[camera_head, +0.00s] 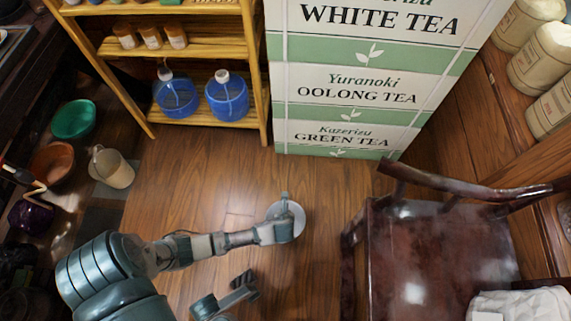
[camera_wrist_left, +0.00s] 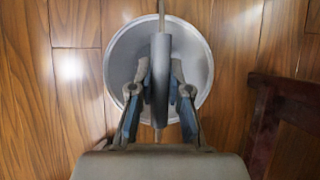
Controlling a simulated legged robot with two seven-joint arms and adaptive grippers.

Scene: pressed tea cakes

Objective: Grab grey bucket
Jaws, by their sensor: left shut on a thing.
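The grey bucket (camera_head: 298,222) is a round metal pail over the wooden floor, left of the chair. It also shows in the left wrist view from above (camera_wrist_left: 199,55), with its handle (camera_wrist_left: 161,75) crossing the middle. My left gripper (camera_head: 283,212) reaches over the bucket. In the left wrist view its two fingers (camera_wrist_left: 160,72) are closed on the handle from both sides. The gripper hides part of the bucket's inside. I cannot tell whether the bucket's bottom touches the floor. My right gripper (camera_head: 241,291) is low in the head view, apart from the bucket, and its jaws are unclear.
A dark red wooden chair (camera_head: 436,255) stands to the right. Tea boxes (camera_head: 345,85) and a shelf (camera_head: 180,50) with blue jugs (camera_head: 227,97) stand at the back. A cream jug (camera_head: 112,168) and bowls (camera_head: 73,120) are at the left. The floor between is clear.

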